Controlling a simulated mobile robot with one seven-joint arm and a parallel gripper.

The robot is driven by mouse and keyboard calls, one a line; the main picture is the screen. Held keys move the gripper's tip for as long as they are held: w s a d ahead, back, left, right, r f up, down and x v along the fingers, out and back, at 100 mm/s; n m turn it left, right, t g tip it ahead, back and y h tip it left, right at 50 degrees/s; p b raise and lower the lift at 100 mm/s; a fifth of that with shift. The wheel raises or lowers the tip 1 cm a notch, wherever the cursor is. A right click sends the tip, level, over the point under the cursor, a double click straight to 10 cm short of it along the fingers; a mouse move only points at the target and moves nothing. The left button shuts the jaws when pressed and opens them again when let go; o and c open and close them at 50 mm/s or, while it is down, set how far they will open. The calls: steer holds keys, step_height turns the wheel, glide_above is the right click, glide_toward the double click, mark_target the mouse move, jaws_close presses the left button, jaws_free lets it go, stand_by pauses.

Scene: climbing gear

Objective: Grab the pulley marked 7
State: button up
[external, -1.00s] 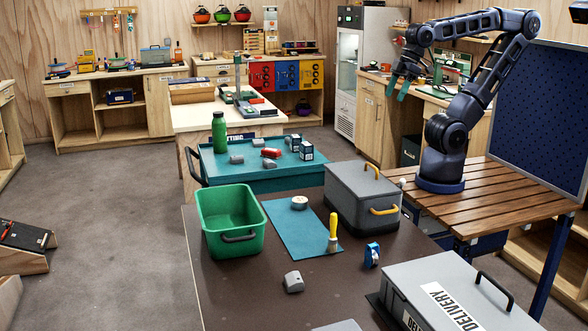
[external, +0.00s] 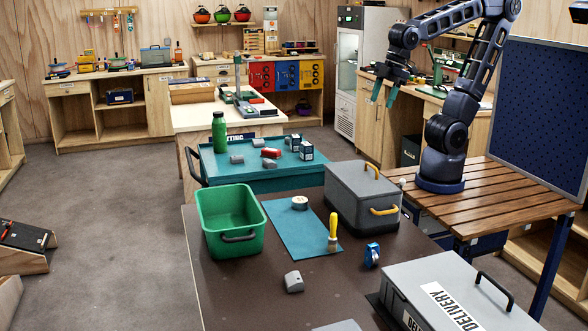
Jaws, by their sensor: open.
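No figure 7 can be read on anything at this size. A small blue item with a pale round part (external: 372,255), possibly a pulley, stands on the dark table (external: 230,300) near the grey box with the yellow handle. Small grey blocks lie on the dark table (external: 293,282) and on the teal tray table; I cannot tell whether any is a pulley. My gripper (external: 384,97) is open and empty, its teal fingers pointing down. It is high in the air, above and behind the grey box, well away from the items on the tables.
A green bin (external: 230,222), a teal mat (external: 292,228) with a tape roll (external: 299,202) and a yellow-handled brush (external: 333,233), a grey box (external: 345,205) and a delivery case (external: 455,290) crowd the dark table. The teal tray table (external: 228,183) holds a green bottle (external: 219,133).

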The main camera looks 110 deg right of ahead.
steer(key=w+a+f+n+g, duration=0.1)
steer(key=w+a+f+n, duration=0.3)
steer(key=w+a, duration=0.35)
steer(key=n+g, duration=0.3)
steer(key=n, duration=0.8)
glide_above(373, 244)
steer(key=f, duration=2.1)
steer(key=shift+w+d+f, duration=0.15)
steer(key=shift+w+f, duration=0.05)
steer(key=shift+f, duration=0.15)
steer(key=shift+f+n, duration=0.25)
steer(key=shift+n, duration=0.05)
steer(key=f, duration=1)
steer(key=shift+s+a+f, duration=0.1)
steer(key=shift+a+f, duration=0.1)
steer(key=shift+f, duration=0.15)
steer(key=c, duration=1.1)
steer(key=shift+r, duration=0.15)
